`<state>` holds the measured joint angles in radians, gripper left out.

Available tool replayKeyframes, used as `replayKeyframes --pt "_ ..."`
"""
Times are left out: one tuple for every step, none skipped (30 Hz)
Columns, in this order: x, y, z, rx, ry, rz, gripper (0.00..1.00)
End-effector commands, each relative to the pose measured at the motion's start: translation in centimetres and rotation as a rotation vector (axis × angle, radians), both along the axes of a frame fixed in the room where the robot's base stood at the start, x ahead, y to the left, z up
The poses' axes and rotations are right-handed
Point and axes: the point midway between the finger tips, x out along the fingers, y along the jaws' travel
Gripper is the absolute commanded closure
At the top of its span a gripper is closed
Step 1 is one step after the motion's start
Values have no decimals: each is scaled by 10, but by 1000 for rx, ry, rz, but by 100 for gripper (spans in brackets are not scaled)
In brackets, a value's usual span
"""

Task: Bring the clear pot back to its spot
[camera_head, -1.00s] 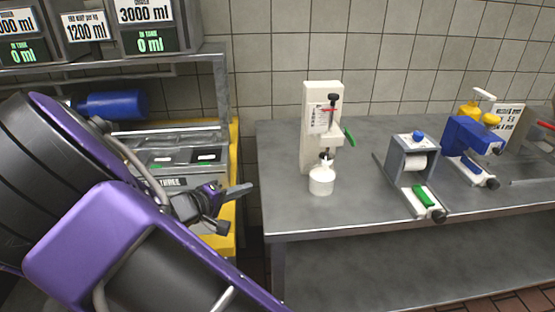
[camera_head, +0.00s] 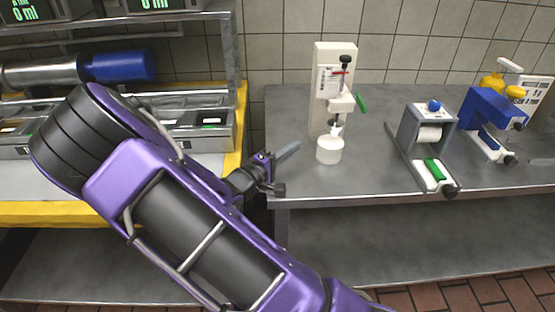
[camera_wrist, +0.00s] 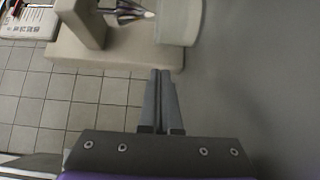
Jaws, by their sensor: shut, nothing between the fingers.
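A whitish round pot (camera_head: 329,151) stands upright on the metal table at the foot of a cream dispenser stand (camera_head: 333,75). It is the only pot I can make out, and it looks white rather than clear. In the wrist view my gripper's fingers (camera_wrist: 160,74) are together, empty, and point toward the stand base and pot.
A grey roll holder (camera_head: 427,135) with a green-handled lever and a blue device (camera_head: 490,115) stand to the right on the metal table (camera_head: 375,175). A yellow-edged counter (camera_head: 100,213) with metal bins is at left, with a narrow gap between. Table space right of the pot is clear.

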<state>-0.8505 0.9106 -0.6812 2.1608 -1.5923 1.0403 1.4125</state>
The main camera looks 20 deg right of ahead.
Motion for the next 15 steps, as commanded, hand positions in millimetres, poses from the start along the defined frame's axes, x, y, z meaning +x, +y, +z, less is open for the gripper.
replayKeyframes --pt "-5 -9 -1 -1 3 -3 100" --pt "-6 -14 -1 -1 3 -3 100" --pt "-8 -19 0 -1 2 -3 100" --pt "-8 -22 0 -1 2 -3 100" --pt "-9 -25 0 0 1 -2 100" --pt "-10 -27 0 0 1 0 100" --pt "-10 -29 0 0 1 -1 100" --pt "-11 -31 0 0 1 -1 100" --pt "-12 -32 0 0 1 -1 100" --pt "-12 -33 0 1 0 0 100" --pt "-12 -34 0 1 0 0 100" --pt "-12 -34 0 1 0 0 100" --pt "-12 -34 0 1 0 0 100" --pt "-12 -34 0 1 0 0 100" --pt "-12 -34 0 1 0 0 100"
